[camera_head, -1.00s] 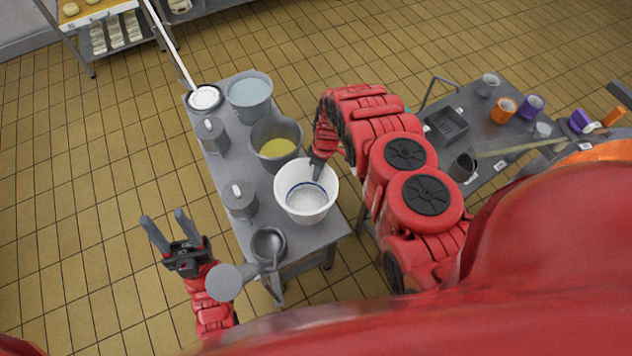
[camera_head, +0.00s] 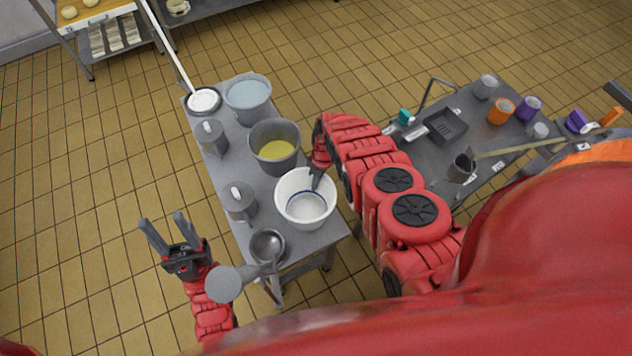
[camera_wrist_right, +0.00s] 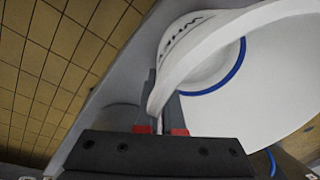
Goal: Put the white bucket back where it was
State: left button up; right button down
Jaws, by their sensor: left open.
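The white bucket (camera_head: 284,212) stands upright at the near right end of the narrow grey table (camera_head: 228,205), in front of the grey bucket with yellow contents (camera_head: 259,156). It looks empty, with a blue ring inside. Whether its base fully rests on the table is hidden. My right gripper (camera_head: 315,184) reaches in from the right at its rim. In the right wrist view its fingers (camera_wrist_right: 161,112) lie on both sides of the bucket's wall (camera_wrist_right: 230,120), shut on it. My left gripper (camera_head: 164,228) is open and empty, left of the table over the floor.
A second table (camera_head: 420,160) with cups and a black tray (camera_head: 445,126) is on the right. Floor left is clear.

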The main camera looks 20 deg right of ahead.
jog(key=c, duration=1)
grip_release()
jog(key=shift+f, duration=0.1)
jog(key=shift+c, duration=0.2)
